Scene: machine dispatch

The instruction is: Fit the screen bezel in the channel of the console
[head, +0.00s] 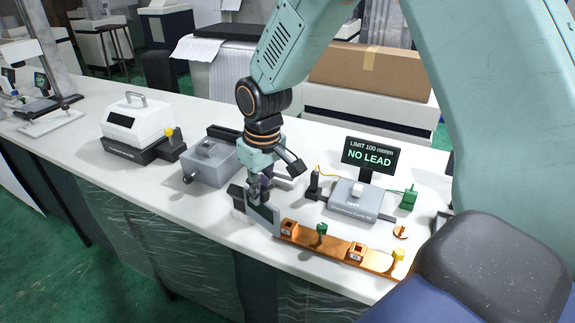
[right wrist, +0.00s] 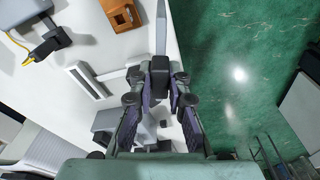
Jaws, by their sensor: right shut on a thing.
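My right gripper (head: 258,188) points down near the front edge of the white table. It is shut on a grey flat panel with a dark face, which I take for the screen bezel (head: 264,218). In the right wrist view the panel (right wrist: 160,32) shows as a thin edge beyond the gripper (right wrist: 161,85). A grey box (head: 209,162), possibly the console, stands just left of the gripper. A pale slotted frame (right wrist: 88,80) lies beside the gripper. I cannot tell which piece has the channel. My left gripper is not in view.
An orange strip (head: 328,246) with small blocks runs along the front edge, right of the panel. A grey device (head: 354,199) and a NO LEAD sign (head: 371,156) stand behind it. A white machine (head: 130,122) stands at left. The front table edge is close.

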